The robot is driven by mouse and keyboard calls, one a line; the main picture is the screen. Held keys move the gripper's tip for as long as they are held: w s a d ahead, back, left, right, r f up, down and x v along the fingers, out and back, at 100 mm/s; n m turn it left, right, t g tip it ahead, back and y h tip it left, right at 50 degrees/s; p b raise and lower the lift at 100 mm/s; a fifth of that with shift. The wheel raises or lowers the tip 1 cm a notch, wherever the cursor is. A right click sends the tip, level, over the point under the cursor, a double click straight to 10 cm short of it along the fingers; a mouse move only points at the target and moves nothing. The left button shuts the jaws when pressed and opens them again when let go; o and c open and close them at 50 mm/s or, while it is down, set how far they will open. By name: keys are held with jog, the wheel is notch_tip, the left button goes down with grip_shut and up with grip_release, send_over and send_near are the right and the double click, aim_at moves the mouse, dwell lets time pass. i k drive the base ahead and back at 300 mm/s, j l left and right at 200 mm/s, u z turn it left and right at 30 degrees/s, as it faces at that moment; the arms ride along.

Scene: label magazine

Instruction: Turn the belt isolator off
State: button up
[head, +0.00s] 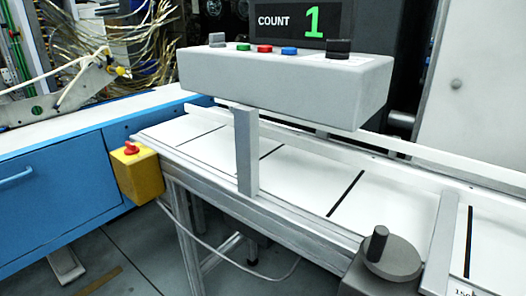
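A yellow box with a red knob (131,150) on top is fixed to the near left end of the conveyor frame. It looks like the belt isolator, but no label on it can be read. The knob's on or off position is too small to tell. The white conveyor belt (310,183) with black cross lines runs from the left to the lower right. My gripper is not in view.
A grey control box (285,78) with coloured buttons stands on a post over the belt. The display (300,20) above it reads COUNT 1. A grey handwheel (395,262) is at the front edge. A blue cabinet (60,175) stands left. Floor is open below the yellow box.

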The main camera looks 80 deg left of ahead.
aim_at(132, 149)
jog(key=u, duration=3.55)
